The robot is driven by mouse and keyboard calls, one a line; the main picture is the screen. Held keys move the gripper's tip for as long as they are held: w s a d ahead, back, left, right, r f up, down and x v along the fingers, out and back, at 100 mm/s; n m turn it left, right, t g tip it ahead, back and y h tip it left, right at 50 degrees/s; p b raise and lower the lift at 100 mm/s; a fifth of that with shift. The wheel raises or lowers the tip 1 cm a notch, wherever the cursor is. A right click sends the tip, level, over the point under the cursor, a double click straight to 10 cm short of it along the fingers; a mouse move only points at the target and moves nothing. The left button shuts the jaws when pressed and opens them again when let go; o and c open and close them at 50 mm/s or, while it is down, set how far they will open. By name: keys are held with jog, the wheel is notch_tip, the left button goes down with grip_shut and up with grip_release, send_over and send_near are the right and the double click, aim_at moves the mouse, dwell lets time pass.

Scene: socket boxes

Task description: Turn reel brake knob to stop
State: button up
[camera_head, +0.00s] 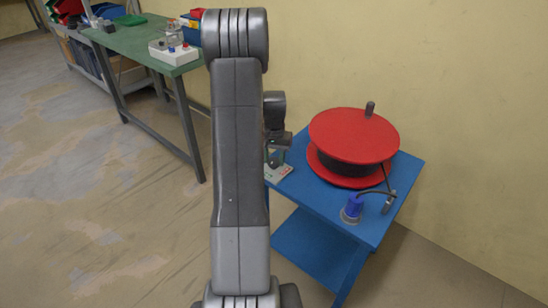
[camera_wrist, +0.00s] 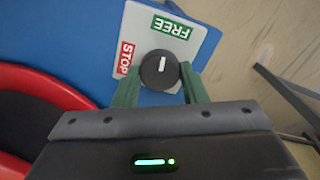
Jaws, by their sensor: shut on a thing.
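The reel brake knob (camera_wrist: 160,70) is round and black with a white pointer line. It sits on a pale plate (camera_wrist: 200,50) with a red STOP label (camera_wrist: 125,58) to its left and a green FREE label (camera_wrist: 171,27) above it. The pointer stands nearly upright in the wrist view, toward FREE. My gripper (camera_wrist: 159,77) has its green fingers on either side of the knob, shut on it. In the head view my gripper (camera_head: 277,158) is low over the plate (camera_head: 278,174), partly hidden by my arm; the knob is not visible there.
The red reel (camera_head: 352,133) stands on the blue cart (camera_head: 330,208), right of my gripper in the head view. A blue plug (camera_head: 352,208) with a black cable sits at the cart's front. A green workbench (camera_head: 140,38) stands at the left; the wall is behind.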

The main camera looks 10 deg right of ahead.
aim_at(274, 160)
jog(key=n, duration=1.2)
jog(key=shift+a+n, duration=0.1)
jog(key=shift+n, duration=1.9)
jog(key=o, duration=1)
jog(key=shift+c, duration=0.2)
jog(key=shift+r, duration=0.15)
notch_tip(274, 160, up, 14)
jog(key=p, duration=0.1)
jog(key=shift+f+p, duration=0.2)
jog(key=shift+p, duration=0.1)
